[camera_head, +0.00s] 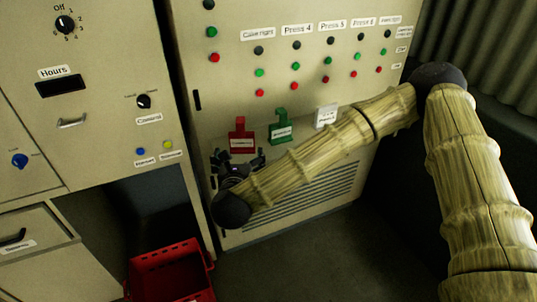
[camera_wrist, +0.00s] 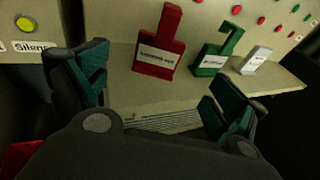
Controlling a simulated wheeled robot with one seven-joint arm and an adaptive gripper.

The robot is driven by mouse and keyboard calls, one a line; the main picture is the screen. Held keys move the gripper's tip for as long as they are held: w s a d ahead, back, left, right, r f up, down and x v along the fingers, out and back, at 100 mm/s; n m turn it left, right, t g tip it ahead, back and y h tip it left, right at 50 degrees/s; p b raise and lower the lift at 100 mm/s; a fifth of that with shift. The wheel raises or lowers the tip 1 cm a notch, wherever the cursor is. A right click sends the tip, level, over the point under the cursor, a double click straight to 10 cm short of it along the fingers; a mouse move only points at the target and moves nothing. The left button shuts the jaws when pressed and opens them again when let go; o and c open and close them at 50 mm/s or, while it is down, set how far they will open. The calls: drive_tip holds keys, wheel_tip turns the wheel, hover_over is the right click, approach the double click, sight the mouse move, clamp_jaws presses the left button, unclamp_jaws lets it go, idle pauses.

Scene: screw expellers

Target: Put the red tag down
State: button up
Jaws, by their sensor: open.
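The red tag (camera_head: 241,142) has a white label and a narrower upper part. It stands upright at the pale control cabinet, at the left end of a row of tags. In the wrist view the red tag (camera_wrist: 159,42) appears to rest on a pale ledge (camera_wrist: 130,88). My gripper (camera_head: 238,163) is just in front of and below the tag in the head view. In the wrist view my gripper (camera_wrist: 153,85) has its dark fingers wide apart, with nothing between them. The tag shows beyond the gap, apart from both fingers.
A green hooked tag (camera_head: 281,127) and a white tag (camera_head: 327,117) stand to the right of the red one. Buttons and lamps (camera_head: 295,66) cover the panel above. A red crate (camera_head: 140,266) sits on the floor below left. A vented grille (camera_head: 300,200) lies below the ledge.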

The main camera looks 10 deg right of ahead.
drive_tip(key=s+d+f+n+g+y, duration=0.1)
drive_tip(key=s+f+n+g+y, duration=0.1)
drive_tip(key=s+f+n, duration=0.45)
drive_tip(key=s+f+n+g+y, duration=0.1)
drive_tip(key=s+f+n+g, duration=0.25)
drive_tip(key=f+n, duration=0.55)
drive_tip(key=s+d+f+n+g+y, duration=0.15)
drive_tip(key=s+f+n, duration=0.35)
drive_tip(key=f, duration=0.5)
drive_tip(key=s+d+f+n+g+h, duration=0.1)
drive_tip(key=s+d+f+n+g, duration=0.3)
drive_tip(key=s+d+n, duration=0.4)
drive_tip(key=s+d+f+n+g+h, duration=0.2)
drive_tip(key=s+d+f+n+g, duration=0.2)
drive_tip(key=s+d, duration=0.9)
drive_tip(key=s+f+n, duration=0.3)
drive_tip(key=n, duration=0.1)
drive_tip(key=shift+s+d+g, duration=0.15)
drive_tip(key=shift+d+g, duration=0.15)
drive_tip(key=shift+d, duration=0.1)
